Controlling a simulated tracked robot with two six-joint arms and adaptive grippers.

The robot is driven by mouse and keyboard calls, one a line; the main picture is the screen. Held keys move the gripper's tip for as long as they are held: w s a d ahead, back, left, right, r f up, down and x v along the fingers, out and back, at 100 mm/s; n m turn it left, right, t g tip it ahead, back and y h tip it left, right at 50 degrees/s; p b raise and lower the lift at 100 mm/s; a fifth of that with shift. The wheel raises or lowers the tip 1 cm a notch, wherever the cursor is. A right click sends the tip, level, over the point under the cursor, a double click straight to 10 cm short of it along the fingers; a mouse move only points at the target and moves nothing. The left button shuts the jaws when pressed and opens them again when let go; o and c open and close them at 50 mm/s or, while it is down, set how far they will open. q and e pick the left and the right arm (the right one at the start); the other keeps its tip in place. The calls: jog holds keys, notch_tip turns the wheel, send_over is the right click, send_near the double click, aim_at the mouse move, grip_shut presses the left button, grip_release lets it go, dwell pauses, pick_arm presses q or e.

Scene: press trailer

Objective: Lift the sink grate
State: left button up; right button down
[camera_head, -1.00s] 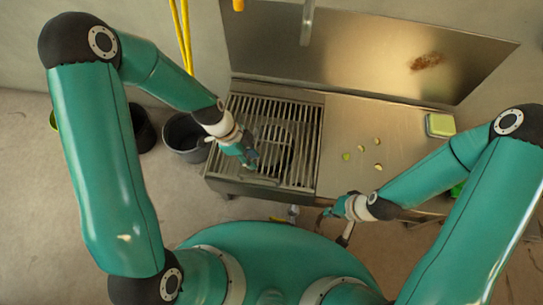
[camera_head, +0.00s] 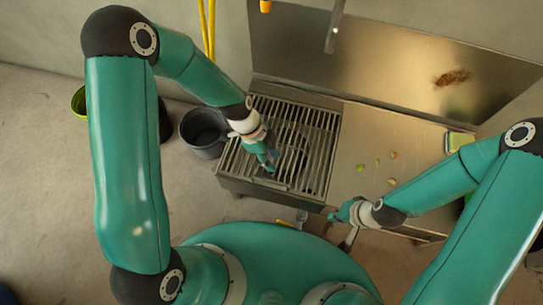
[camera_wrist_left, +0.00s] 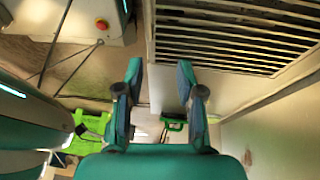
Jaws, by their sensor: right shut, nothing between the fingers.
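The sink grate (camera_head: 318,148), a set of parallel metal bars, lies in the left part of the steel sink unit. Its bars also show at the top right of the left wrist view (camera_wrist_left: 235,42). My left gripper (camera_head: 268,163) is over the left front part of the grate in the head view. In the left wrist view its two fingers (camera_wrist_left: 160,78) are apart, with nothing between them. I cannot tell whether it touches the grate. My right gripper (camera_head: 336,216) is shut and empty, by the front edge of the sink unit, right of the grate.
The steel counter (camera_head: 385,130) right of the grate holds several small scraps and a green-yellow sponge (camera_head: 458,142). A dark bucket (camera_head: 203,130) stands on the floor left of the sink. Yellow hoses (camera_head: 207,35) hang behind.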

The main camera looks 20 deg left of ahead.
pick_arm(q)
jog(key=v, duration=1.2)
jog(key=shift+f, duration=0.3)
jog(key=c, duration=0.4)
jog(key=s+f+n, duration=0.1)
jog(key=f+n, duration=0.2)
jog(key=f, duration=0.1)
jog(key=s+f+n, duration=0.2)
jog(key=f+n, duration=0.2)
jog(key=s+d+f+n, duration=0.1)
jog(key=s+f+n, duration=0.1)
jog(key=f+n, duration=0.1)
jog(key=shift+f+t, duration=0.3)
jog(key=shift+f, duration=0.1)
grip_shut()
jog(key=s+f+n+t, duration=0.1)
jog(key=s+f+n, duration=0.5)
jog(key=n, duration=0.4)
jog(key=shift+d, duration=0.2)
jog(key=shift+s, duration=0.2)
